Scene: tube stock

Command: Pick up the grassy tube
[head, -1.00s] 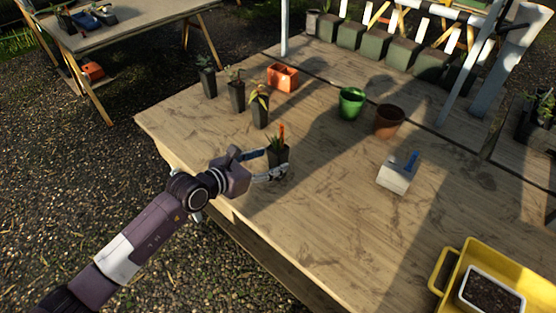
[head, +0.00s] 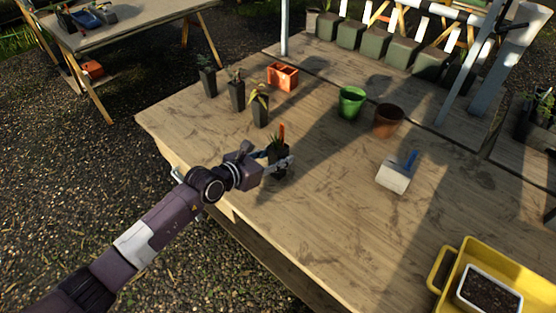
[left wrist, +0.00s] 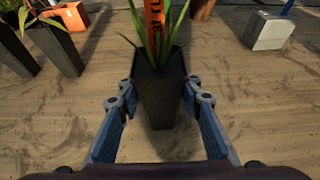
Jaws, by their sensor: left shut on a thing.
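The grassy tube is a black tapered pot (head: 277,151) with spiky green leaves and an orange label, near the table's left front edge. It stands upright in the middle of the left wrist view (left wrist: 158,95). My left gripper (head: 279,162) is shut on its sides, with one finger on each side below the rim. I cannot tell whether the tube's base touches the table. Part of the pot is hidden by a finger in the head view. My right gripper is not in view.
Three other black tubes with plants (head: 260,112) stand behind it, by an orange container (head: 283,77). A green pot (head: 351,103), a brown pot (head: 388,121), a white block with a blue handle (head: 394,179) and a yellow tray (head: 437,272) lie right. The table's middle front is clear.

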